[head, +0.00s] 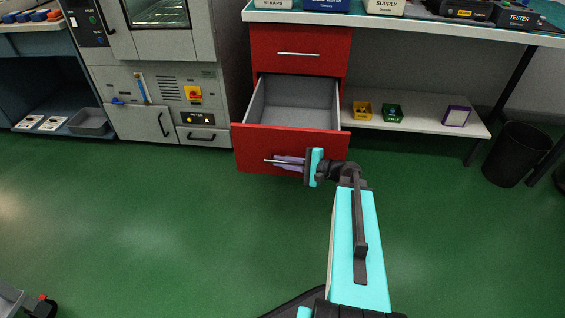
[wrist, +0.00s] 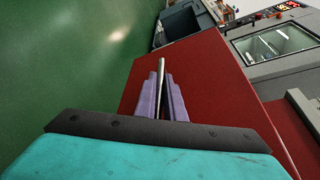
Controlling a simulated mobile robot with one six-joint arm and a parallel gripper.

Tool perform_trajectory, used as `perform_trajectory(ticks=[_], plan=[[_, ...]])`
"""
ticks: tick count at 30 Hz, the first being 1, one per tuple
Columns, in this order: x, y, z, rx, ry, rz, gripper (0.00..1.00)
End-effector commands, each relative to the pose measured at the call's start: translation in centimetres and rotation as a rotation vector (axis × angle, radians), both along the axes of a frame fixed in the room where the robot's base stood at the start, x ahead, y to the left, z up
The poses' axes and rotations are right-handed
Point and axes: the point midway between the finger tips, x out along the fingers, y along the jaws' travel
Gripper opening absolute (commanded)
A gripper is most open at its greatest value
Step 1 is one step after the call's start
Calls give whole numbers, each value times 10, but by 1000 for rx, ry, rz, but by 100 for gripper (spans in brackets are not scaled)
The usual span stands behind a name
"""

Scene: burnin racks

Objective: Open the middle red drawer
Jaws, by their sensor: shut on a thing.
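The red drawer (head: 250,150) below the top one stands well pulled out, and its grey inside (head: 295,103) shows empty. My gripper (head: 284,161), with purple fingers, is shut on the thin metal handle (head: 268,160) on this drawer's front. In the wrist view the fingers (wrist: 166,100) close around the handle bar (wrist: 162,66), with the red drawer front (wrist: 205,85) behind them. The upper red drawer (head: 298,65) is shut, with its own handle (head: 299,53). Anything below the open drawer is hidden behind its front.
A grey oven cabinet (head: 150,60) stands left of the drawers; it also shows in the wrist view (wrist: 280,75). A white shelf (head: 425,122) on the right bears small boxes. A black bin (head: 517,153) stands far right. The green floor (head: 130,220) in front is clear.

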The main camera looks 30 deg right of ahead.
Motion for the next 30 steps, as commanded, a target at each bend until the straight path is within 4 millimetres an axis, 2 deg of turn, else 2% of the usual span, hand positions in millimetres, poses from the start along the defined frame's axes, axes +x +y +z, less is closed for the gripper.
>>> perform_trajectory(ticks=[3,4,6,7,20,30], plan=[[-2,-4,0,-4,-2,-1,0],[-2,-5,0,-5,-1,-2,14],[-3,-7,0,-4,-1,-5,26],[-3,-7,0,-5,-1,-6,28],[-6,-11,1,-4,0,-12,28],[-30,-29,9,-5,-1,-15,28]])
